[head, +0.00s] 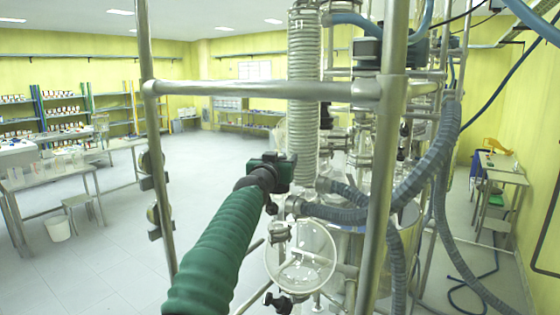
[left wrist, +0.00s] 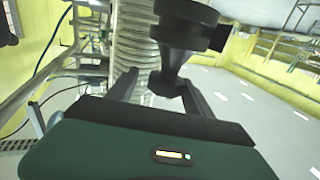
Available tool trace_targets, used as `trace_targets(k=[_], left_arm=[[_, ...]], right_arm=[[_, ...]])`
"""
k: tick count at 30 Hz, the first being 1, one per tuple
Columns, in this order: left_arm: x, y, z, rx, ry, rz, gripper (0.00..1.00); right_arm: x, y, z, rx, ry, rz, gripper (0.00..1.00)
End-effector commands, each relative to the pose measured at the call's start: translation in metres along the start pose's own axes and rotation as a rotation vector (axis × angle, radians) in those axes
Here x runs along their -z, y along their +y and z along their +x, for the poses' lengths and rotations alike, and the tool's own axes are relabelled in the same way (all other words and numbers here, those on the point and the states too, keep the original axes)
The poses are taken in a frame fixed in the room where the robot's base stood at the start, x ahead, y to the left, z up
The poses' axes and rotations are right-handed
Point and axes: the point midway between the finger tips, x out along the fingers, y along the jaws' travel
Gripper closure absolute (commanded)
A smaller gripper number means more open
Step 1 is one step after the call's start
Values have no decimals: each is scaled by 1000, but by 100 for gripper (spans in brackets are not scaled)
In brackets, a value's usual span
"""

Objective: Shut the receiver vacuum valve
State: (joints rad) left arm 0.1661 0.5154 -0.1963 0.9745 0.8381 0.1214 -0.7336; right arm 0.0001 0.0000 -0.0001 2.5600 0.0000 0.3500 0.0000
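The glass receiver (head: 300,255) is a clear round vessel low in the middle of the head view, with small black-knobbed valves around it. One black knob (head: 271,208) is just above it, below my left gripper. My left gripper (head: 283,178), at the end of the green-sleeved arm, is in front of the glassware; its fingers are hard to make out there. In the left wrist view its two dark fingers (left wrist: 158,78) stand apart. A black valve-like part (left wrist: 183,38) with a tapering end reaches between them; I cannot tell whether they touch. My right gripper is out of view.
A steel frame with a crossbar (head: 230,88) and uprights surrounds the arm. A coiled glass condenser (head: 303,60) rises behind the gripper. Grey corrugated hoses (head: 425,165) hang at right. Open floor (head: 105,235) lies left, with a table (head: 55,175) beyond.

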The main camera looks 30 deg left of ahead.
Motion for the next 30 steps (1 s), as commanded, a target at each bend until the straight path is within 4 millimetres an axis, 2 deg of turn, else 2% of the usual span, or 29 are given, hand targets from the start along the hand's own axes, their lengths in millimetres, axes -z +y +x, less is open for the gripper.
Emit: trace_targets(k=[7, 12, 22, 30], left_arm=[[-2, 0, -4, 1, 1, 1, 40], [-5, 0, -29, 0, 2, 1, 40], [-2, 0, -74, 0, 1, 1, 40], [-1, -1, -80, 2, -1, 1, 40]], right_arm=[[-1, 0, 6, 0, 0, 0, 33], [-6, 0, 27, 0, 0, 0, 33], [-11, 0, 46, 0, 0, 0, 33], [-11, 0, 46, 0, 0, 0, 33]])
